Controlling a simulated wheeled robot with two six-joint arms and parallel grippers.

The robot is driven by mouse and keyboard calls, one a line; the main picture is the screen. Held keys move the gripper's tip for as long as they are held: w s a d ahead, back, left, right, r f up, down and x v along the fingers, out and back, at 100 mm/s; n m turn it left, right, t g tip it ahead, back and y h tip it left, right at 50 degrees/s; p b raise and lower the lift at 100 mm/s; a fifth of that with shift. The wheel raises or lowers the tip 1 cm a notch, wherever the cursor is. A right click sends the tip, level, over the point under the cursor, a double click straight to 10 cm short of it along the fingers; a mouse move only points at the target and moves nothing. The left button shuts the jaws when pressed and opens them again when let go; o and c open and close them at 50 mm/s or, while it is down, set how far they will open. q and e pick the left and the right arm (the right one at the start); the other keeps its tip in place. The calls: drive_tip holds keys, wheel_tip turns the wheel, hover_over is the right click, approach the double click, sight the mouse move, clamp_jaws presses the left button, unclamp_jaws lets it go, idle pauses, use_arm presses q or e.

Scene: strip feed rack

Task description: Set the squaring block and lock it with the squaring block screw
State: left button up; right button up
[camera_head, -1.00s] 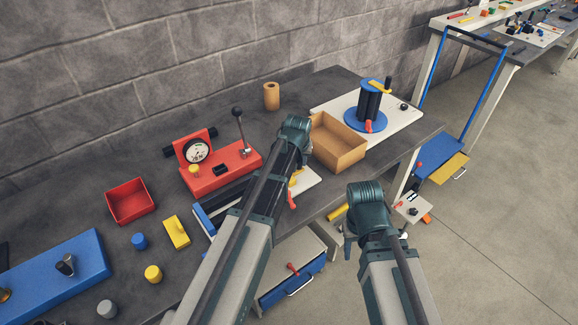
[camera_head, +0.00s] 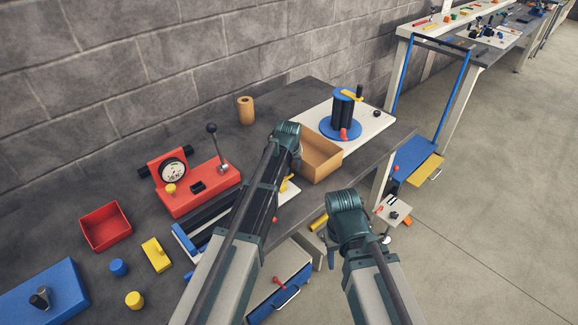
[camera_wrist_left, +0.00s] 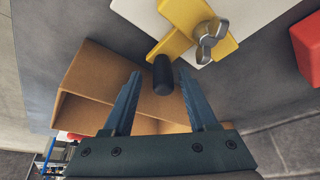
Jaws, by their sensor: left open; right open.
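In the left wrist view a yellow block (camera_wrist_left: 190,22) with a grey wing screw (camera_wrist_left: 211,41) sits at the edge of a white plate (camera_wrist_left: 140,12). I take them to be the squaring block and its screw. A black cylindrical pin (camera_wrist_left: 163,75) stands at the yellow block's near end. My left gripper (camera_wrist_left: 160,82) is open, its fingertips on either side of the pin in the picture; I cannot tell if they touch it. In the head view the yellow block (camera_head: 284,184) is partly hidden by my left arm. My right gripper (camera_head: 327,257) is open, beyond the bench's front edge.
A cardboard box (camera_head: 321,160) stands close to my left gripper. A red gauge stand (camera_head: 200,195) with a lever is to the left, near a red tray (camera_head: 105,240). A blue reel stand (camera_head: 341,127) is at the back right. A drawer unit (camera_head: 283,290) is below the bench.

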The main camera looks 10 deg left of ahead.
use_arm(q)
drive_tip(key=p+v, duration=1.2)
drive_tip(key=v, duration=0.1)
drive_tip(key=shift+r+p, duration=0.35)
drive_tip(key=shift+r, duration=0.05)
drive_tip(key=shift+s, duration=0.1)
